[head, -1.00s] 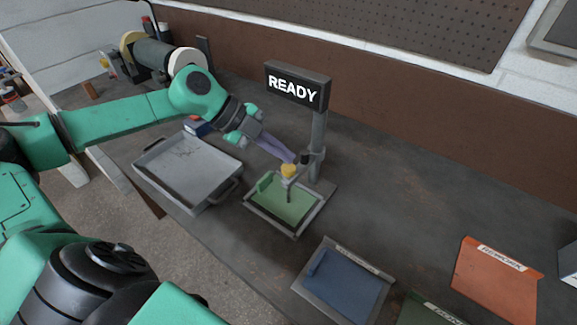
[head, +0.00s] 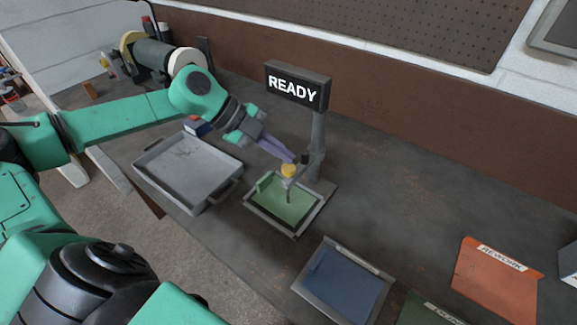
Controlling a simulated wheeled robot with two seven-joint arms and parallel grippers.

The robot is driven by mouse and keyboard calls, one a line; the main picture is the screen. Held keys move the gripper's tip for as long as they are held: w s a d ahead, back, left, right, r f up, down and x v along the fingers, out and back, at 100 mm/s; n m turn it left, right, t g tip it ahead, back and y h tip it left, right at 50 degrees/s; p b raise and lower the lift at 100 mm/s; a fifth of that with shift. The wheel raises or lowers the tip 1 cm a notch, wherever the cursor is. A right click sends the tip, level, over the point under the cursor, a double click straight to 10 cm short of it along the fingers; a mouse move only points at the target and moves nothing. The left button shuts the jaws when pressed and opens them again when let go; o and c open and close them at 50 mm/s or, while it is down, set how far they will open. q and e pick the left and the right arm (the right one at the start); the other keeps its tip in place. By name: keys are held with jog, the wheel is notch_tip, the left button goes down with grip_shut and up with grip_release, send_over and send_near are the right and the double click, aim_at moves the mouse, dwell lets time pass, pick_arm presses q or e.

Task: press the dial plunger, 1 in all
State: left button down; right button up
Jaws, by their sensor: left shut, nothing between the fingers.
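The dial plunger stands on a grey post under a sign (head: 297,87) that reads READY. Its yellow cap (head: 289,170) sits above a green plate (head: 285,205) in a grey-framed base. My left gripper (head: 292,158) is shut and empty, its purple-grey fingers pointing down to the right. The fingertips are right at the yellow cap, just above or behind it; I cannot tell whether they touch it. My right gripper is not in view.
A grey metal tray (head: 187,174) lies left of the gauge stand. A blue tray (head: 343,286) and an orange REWORK tray (head: 497,283) lie to the right near the front. A bench grinder (head: 150,55) stands at the back left.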

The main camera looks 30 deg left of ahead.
aim_at(288, 166)
pick_arm(q)
jog(key=shift+f, duration=0.4)
jog(key=shift+f+b, duration=1.05)
jog(key=shift+f, duration=0.2)
dwell(0.9)
jog(key=shift+r, duration=0.1)
jog(key=shift+r+p, duration=1.6)
notch_tip(288, 166, up, 5)
jog(key=p, duration=0.4)
